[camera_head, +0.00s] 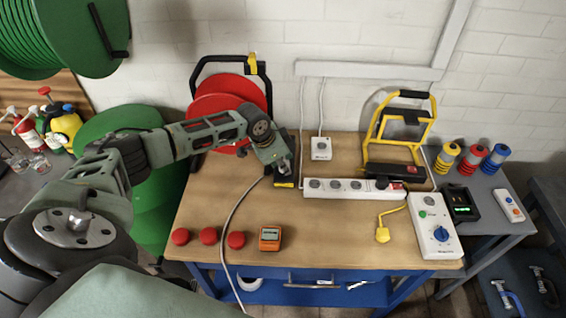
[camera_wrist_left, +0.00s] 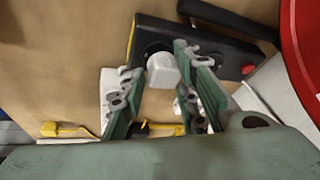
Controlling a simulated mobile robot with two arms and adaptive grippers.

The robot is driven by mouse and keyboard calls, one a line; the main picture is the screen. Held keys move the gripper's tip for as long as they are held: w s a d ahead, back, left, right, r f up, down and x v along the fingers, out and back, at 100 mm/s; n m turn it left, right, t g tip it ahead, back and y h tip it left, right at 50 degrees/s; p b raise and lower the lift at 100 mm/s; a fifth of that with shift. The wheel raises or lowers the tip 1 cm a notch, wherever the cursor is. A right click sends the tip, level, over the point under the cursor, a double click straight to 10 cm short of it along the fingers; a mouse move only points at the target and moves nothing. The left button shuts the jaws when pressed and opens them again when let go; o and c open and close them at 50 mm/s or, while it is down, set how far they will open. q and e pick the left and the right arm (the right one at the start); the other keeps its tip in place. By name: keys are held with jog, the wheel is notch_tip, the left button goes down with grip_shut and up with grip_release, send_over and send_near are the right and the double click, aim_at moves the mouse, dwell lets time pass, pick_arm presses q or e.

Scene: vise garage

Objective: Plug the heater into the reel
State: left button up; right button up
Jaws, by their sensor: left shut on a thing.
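The red cable reel (camera_head: 218,98) stands at the back left of the workbench in a black frame. Its dark socket panel (camera_head: 291,150) has a yellow edge. In the left wrist view this panel (camera_wrist_left: 222,46) shows a round socket and a red button. My left gripper (camera_head: 281,178) is at the panel. In the wrist view its fingers (camera_wrist_left: 162,85) are shut on a white plug (camera_wrist_left: 162,72), right over a socket; I cannot tell whether the plug is seated. A pale cord (camera_head: 232,215) runs from near the gripper over the front edge. The heater is not clearly visible.
A white power strip (camera_head: 345,188), a yellow plug (camera_head: 382,235) and a white box with a blue knob (camera_head: 433,225) lie to the right. A yellow-framed lamp (camera_head: 405,125) stands behind. The middle of the bench is clear.

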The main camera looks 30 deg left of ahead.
pick_arm(q)
jog(key=shift+f+b, duration=0.4)
jog(key=shift+f, duration=0.15)
dwell(0.4)
jog(key=o, duration=1.1)
jog(key=shift+o, duration=0.2)
jog(key=v, duration=1.2)
